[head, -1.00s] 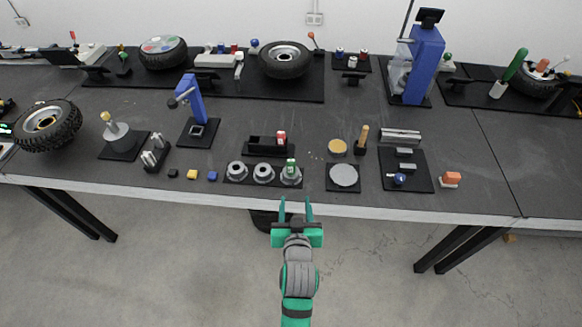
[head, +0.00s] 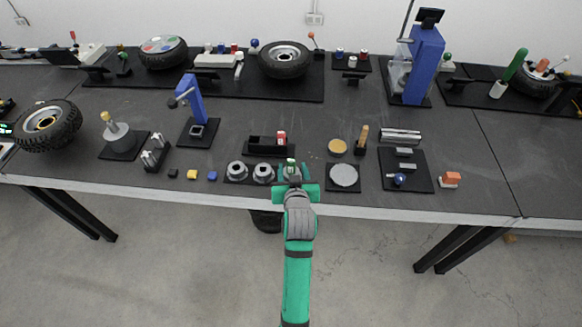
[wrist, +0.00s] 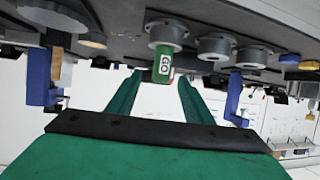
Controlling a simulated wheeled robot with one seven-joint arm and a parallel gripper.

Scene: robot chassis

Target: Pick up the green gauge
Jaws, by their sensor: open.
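The green gauge (head: 291,164) stands upright in the rightmost of three grey rings at the table's front edge. In the wrist view, which appears upside down, the green gauge (wrist: 165,64) shows a white "GO" label and sits in a grey ring (wrist: 167,28). My gripper (head: 292,174) is at that ring, with its fingers partly hidden in the head view. In the wrist view my gripper (wrist: 160,78) is open and empty, its two green fingers apart. The gauge appears between and just beyond the fingertips; I cannot tell whether they touch it.
Two other grey rings (head: 263,173) stand to the left. A black holder with a red gauge (head: 281,137) is just behind. A round grey disc on a black plate (head: 343,176) lies to the right. A blue stand (head: 192,99) rises farther back left.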

